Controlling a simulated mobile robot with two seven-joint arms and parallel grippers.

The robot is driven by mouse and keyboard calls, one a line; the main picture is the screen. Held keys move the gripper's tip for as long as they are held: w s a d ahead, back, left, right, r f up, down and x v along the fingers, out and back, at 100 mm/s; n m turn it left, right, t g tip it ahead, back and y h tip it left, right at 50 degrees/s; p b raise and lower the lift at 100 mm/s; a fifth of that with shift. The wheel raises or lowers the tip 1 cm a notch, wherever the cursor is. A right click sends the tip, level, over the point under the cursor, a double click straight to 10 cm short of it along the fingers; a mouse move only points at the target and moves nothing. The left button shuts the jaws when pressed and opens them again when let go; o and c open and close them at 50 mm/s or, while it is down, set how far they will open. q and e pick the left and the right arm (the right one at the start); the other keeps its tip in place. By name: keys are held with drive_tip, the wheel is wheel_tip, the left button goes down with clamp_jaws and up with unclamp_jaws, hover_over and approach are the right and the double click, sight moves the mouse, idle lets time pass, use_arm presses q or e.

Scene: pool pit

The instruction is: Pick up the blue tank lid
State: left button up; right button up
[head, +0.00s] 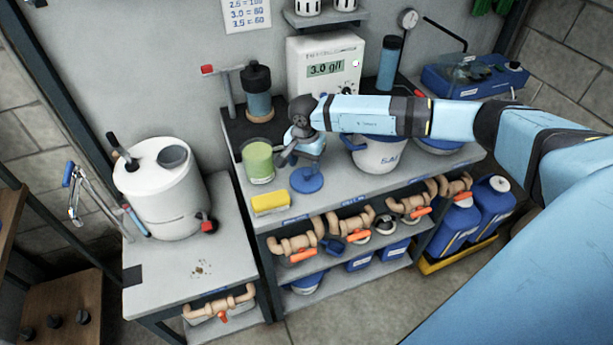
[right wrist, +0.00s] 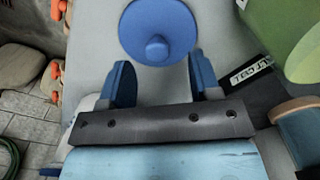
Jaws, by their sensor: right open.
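The blue tank lid (head: 307,180) is a round disc with a knob on top. It lies on the grey bench top, right of a yellow sponge (head: 271,203). In the right wrist view the lid (right wrist: 157,30) shows just beyond the fingertips, its knob toward the gripper. My right gripper (head: 297,158) is just above and beside the lid. In the right wrist view its two blue fingers (right wrist: 160,78) are apart with nothing between them. A white tank (head: 160,198) with a round grey opening on top stands on the left bench. My left gripper is not in view.
A green cup (head: 258,161) stands close left of my right gripper. A white bucket (head: 378,155) stands to the right under my right arm. A dark bottle (head: 258,92) and a meter reading 3.0 (head: 325,68) stand behind. The bench front by the lid is clear.

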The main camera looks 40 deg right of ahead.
sight(307, 171)
drive_tip(key=f, duration=0.4)
drive_tip(key=shift+s+d+p, duration=0.1)
drive_tip(key=shift+d+p, duration=0.1)
drive_tip(key=shift+p, duration=0.2)
drive_tip(key=c, duration=1.1)
drive_tip(key=shift+o, duration=0.2)
drive_tip(key=shift+r, duration=0.1)
